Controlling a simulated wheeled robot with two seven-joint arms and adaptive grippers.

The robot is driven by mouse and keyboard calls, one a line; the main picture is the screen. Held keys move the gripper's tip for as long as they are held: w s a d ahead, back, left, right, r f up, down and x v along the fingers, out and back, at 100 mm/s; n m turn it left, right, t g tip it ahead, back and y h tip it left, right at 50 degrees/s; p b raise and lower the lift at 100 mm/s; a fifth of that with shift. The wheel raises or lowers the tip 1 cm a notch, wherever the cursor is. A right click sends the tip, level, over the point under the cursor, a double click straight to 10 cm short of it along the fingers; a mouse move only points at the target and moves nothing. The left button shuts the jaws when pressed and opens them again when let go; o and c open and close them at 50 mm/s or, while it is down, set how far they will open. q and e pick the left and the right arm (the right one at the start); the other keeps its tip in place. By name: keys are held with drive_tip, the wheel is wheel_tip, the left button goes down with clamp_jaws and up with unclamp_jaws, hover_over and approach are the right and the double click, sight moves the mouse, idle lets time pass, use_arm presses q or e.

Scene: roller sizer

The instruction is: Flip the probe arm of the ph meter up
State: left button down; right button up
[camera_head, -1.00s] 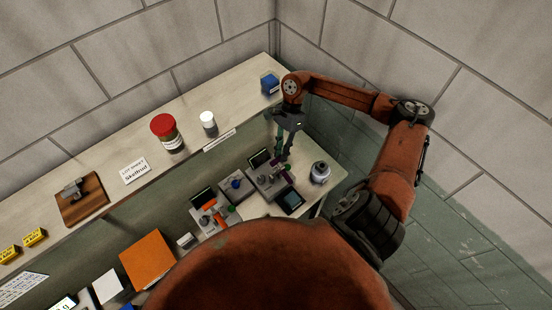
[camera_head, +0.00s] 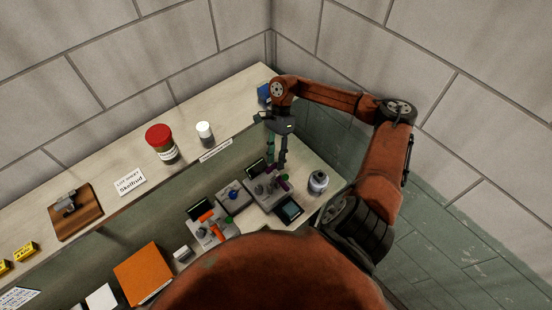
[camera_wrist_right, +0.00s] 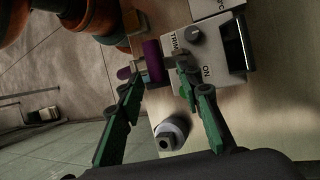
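A grey instrument with a dark screen, knobs and a purple part (camera_head: 266,188) stands on the lower bench; I take it for the pH meter, though its name is not readable. In the right wrist view its face (camera_wrist_right: 207,58) carries a black knob and the words TRIM and ON. A purple cylinder (camera_wrist_right: 153,62) shows at its side, between my fingertips. My right gripper (camera_head: 276,164) points down over this instrument. In the wrist view the gripper (camera_wrist_right: 163,72) has its green fingers apart, and contact with the purple part cannot be told. My left gripper is not in view.
A blue-knobbed box (camera_head: 234,196) and an instrument with an orange arm (camera_head: 210,228) stand to the left. A grey-white round container (camera_head: 317,182) stands to the right, near the bench edge. The raised shelf (camera_head: 105,168) behind holds a red-lidded jar (camera_head: 161,143) and a white-capped bottle (camera_head: 205,134).

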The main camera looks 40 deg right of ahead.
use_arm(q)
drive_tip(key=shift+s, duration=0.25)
use_arm(e)
drive_tip(key=v, duration=1.2)
drive_tip(key=shift+r, duration=0.1)
